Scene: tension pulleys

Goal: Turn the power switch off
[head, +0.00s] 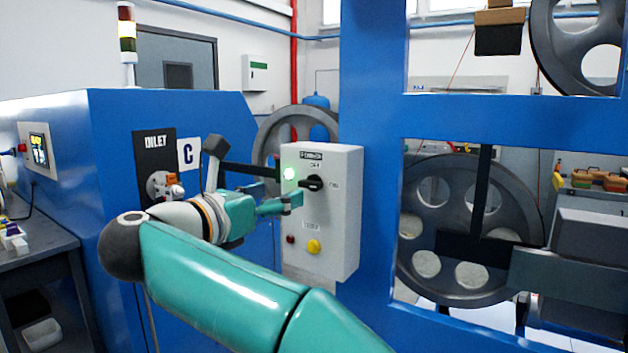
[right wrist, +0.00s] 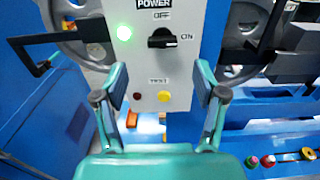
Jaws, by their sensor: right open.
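The power switch is a black rotary knob (head: 313,184) on a light grey control box (head: 345,215). In the right wrist view the knob (right wrist: 163,38) lies horizontal, its narrow end toward the ON label at right; OFF is above it. A green lamp (head: 289,174) glows beside it. My right gripper (head: 291,201) is open and empty in front of the box, a little below and left of the knob in the head view. In the right wrist view its fingers (right wrist: 160,92) stand apart, with the knob above and between them. My left gripper is not in view.
A yellow button (head: 314,246) and a small dark red lamp (head: 290,239) sit low on the box. The box is beside a blue machine frame (head: 372,120) with large grey pulleys (head: 470,225). A blue cabinet (head: 110,190) stands at left.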

